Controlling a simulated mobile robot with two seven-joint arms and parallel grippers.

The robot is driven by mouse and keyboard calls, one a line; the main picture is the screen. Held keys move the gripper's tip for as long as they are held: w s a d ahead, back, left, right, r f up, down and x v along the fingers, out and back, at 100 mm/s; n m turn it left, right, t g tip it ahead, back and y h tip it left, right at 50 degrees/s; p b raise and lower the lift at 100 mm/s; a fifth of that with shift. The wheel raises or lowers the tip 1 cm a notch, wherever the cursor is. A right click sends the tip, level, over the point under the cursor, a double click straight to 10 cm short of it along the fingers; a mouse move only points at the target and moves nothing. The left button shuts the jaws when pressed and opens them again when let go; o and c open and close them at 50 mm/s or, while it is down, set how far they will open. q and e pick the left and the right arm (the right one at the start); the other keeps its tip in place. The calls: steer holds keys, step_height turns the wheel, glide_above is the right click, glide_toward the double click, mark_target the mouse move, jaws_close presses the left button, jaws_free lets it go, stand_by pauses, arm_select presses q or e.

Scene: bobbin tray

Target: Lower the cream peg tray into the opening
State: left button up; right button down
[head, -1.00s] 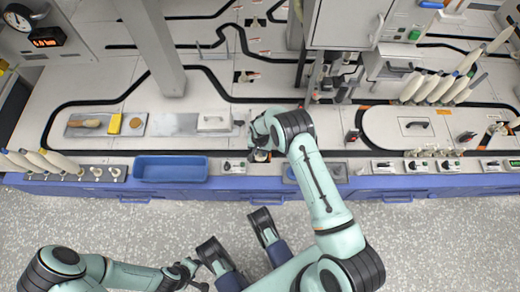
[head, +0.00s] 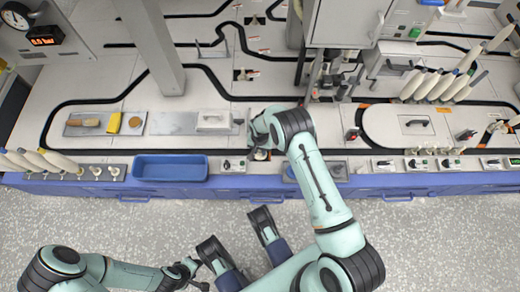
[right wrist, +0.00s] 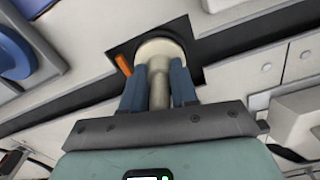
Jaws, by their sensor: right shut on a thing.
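The cream peg tray has a round disc (right wrist: 165,47) and a peg stem (right wrist: 159,88). My right gripper (right wrist: 158,90) is shut on the stem, one blue-grey finger on each side. The disc lies over a dark square opening (right wrist: 196,72) in the light deck; I cannot tell whether it is above the opening or partly inside. In the head view my right gripper (head: 259,148) is at the deck's front, with a little of the cream tray (head: 261,155) showing below it. My left gripper (head: 192,272) hangs over the floor at the lower left, its jaws unclear.
A blue bin (head: 170,168) stands left of my right gripper on the front ledge. Cream bobbins stand at the left and right. An orange piece (right wrist: 123,65) sits beside the opening.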

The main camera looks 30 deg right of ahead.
arm_select(q)
steer(key=shift+w+f+b, duration=0.1)
steer(key=shift+f+b, duration=0.45)
steer(key=shift+b, duration=0.1)
arm_select(e)
steer(key=shift+f, duration=0.65)
steer(key=c, duration=1.1)
jaws_free()
steer(key=shift+c, duration=0.2)
steer(key=shift+r+p, duration=1.25)
steer(key=shift+r, duration=0.75)
steer(key=shift+r+p, duration=1.3)
steer(key=shift+r, duration=1.1)
steer(key=shift+r+p, duration=0.65)
steer(key=shift+r, duration=0.55)
arm_select(q)
steer(key=w+d+r+t, duration=0.2)
steer(key=w+r, duration=0.3)
steer(key=r, duration=0.3)
steer(key=shift+w+r+m, duration=0.3)
steer(key=shift+w+r, duration=0.05)
